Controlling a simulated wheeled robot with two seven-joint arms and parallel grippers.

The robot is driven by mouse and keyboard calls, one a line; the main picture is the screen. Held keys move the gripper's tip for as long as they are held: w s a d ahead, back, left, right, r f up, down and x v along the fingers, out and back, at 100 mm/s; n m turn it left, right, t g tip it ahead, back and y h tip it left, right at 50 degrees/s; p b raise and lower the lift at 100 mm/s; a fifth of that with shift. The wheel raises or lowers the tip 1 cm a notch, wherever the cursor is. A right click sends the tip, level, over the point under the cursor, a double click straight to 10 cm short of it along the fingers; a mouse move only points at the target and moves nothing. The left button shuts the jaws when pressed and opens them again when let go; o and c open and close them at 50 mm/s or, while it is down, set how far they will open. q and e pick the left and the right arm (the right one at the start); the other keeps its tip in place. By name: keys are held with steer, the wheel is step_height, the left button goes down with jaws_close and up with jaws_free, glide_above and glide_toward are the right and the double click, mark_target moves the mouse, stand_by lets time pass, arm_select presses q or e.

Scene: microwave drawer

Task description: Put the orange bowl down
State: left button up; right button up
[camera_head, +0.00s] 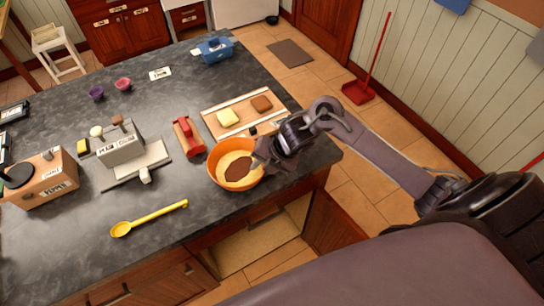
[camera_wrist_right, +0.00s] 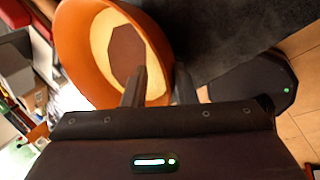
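The orange bowl (camera_head: 228,178) is at the counter's front edge, left of my right gripper (camera_head: 264,156) in the head view. It is pale inside with a brown patch at the bottom. In the right wrist view, the bowl (camera_wrist_right: 85,45) has its wall between the two fingers of my right gripper (camera_wrist_right: 160,85), one finger inside and one outside. The fingers are closed on the wall. I cannot tell whether the bowl's base touches the counter. My left gripper is not in view.
On the dark counter (camera_head: 70,210) stand a red tool (camera_head: 188,136), a board with two blocks (camera_head: 235,118), a grey scale-like device (camera_head: 130,160) and a yellow spoon (camera_head: 148,218). An open drawer (camera_head: 255,240) is below. The counter left of the bowl is partly clear.

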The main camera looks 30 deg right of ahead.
steer(key=b+v, duration=0.1)
steer(key=v, duration=0.8)
steer(key=shift+r+b, duration=0.25)
steer(key=shift+b, duration=0.05)
steer(key=shift+s+d, duration=0.1)
steer(key=shift+d, duration=0.05)
